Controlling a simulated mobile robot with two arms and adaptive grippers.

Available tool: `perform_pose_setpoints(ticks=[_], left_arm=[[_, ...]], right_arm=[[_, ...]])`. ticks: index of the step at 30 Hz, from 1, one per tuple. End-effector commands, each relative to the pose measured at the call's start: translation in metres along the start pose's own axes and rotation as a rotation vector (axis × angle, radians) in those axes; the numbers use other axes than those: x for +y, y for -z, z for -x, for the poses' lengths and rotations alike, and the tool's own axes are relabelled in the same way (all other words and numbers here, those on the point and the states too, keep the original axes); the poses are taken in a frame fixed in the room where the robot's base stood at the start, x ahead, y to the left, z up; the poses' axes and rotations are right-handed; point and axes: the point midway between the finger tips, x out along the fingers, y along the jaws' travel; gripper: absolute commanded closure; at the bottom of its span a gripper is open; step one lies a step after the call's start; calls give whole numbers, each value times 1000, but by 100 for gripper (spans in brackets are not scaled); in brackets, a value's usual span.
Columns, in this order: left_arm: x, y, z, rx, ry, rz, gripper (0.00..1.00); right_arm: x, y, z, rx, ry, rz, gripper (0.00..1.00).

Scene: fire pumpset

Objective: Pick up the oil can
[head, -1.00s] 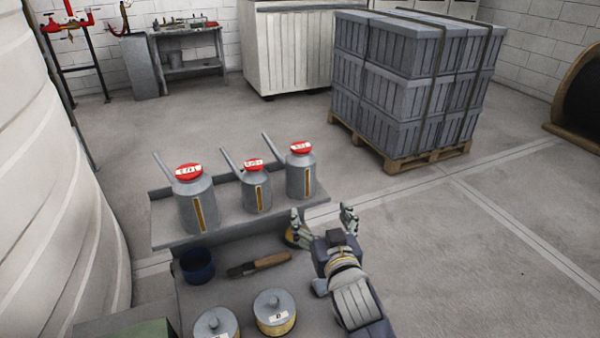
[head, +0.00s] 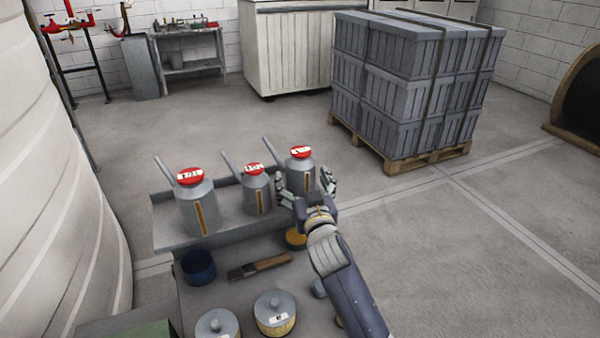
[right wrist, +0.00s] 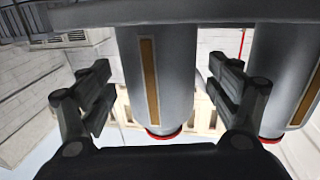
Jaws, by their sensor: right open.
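Three grey oil cans with red labelled caps and thin spouts stand upright on a grey raised shelf (head: 230,228): a large left can (head: 195,205), a middle can (head: 256,192) and a right can (head: 299,165). My right gripper (head: 304,180) is open at the right can, its fingers covering that can's lower part. The right wrist view looks upside down. There the right can (right wrist: 165,75) lies between the two spread fingers (right wrist: 160,92), with a gap on each side; a second can (right wrist: 280,80) is at the right. My left gripper is not in view.
Below the shelf are a blue cup (head: 199,266), a brush (head: 259,267), a yellow-topped tin (head: 296,239) and two lidded tins (head: 217,325) (head: 275,313). Crates on a pallet (head: 400,165) stand behind to the right. The floor right of the arm is clear.

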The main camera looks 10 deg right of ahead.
Motion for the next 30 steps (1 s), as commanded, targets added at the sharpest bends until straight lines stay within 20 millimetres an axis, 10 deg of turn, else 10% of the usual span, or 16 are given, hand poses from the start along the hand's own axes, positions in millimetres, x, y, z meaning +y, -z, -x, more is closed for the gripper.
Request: perform_pose_setpoints(ticks=[14,22,30], left_arm=[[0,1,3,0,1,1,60],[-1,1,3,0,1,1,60],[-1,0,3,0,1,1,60]], right_arm=[[0,0,-20,-1,0,-1,17],[0,0,-20,-1,0,0,75],[0,4,-20,5,1,-1,75]])
